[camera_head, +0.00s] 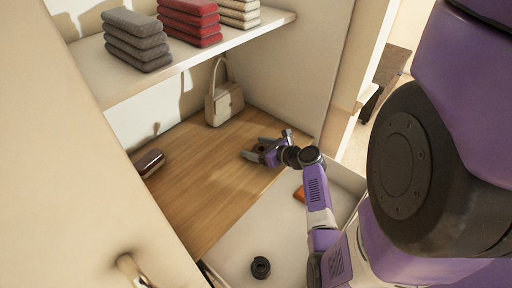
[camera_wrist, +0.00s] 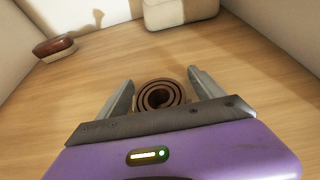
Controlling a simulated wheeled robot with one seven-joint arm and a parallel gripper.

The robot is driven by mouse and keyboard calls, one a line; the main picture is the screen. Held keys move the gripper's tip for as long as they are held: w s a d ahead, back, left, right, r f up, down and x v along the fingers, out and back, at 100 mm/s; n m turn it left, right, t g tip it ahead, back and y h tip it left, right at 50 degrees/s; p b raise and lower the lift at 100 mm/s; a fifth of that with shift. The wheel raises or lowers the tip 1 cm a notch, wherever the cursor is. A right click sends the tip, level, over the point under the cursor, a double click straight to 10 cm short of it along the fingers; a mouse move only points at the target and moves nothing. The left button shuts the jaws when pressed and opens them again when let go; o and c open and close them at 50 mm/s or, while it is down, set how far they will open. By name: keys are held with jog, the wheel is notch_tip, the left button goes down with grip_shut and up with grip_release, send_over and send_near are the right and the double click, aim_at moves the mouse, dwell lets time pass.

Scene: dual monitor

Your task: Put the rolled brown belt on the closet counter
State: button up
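The rolled brown belt (camera_wrist: 160,95) lies coiled on the wooden closet counter (camera_wrist: 245,70), its spiral facing up in the wrist view. My gripper (camera_wrist: 160,80) is open around it, one finger on each side, with a gap visible between each finger and the coil. The lower part of the coil is hidden behind my gripper's body. In the head view my gripper (camera_head: 268,147) is low over the right part of the counter (camera_head: 200,185), and the belt is hard to make out between the fingers.
A shelf (camera_head: 200,56) with folded stacks is above. An open drawer below holds a dark roll (camera_head: 261,267) and an orange item (camera_head: 299,194).

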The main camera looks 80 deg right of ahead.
jog(key=shift+r, duration=0.1)
jog(key=shift+s+r, duration=0.1)
jog(key=shift+r, duration=0.05)
jog(key=v, duration=1.1)
jog(key=shift+s+a, duration=0.3)
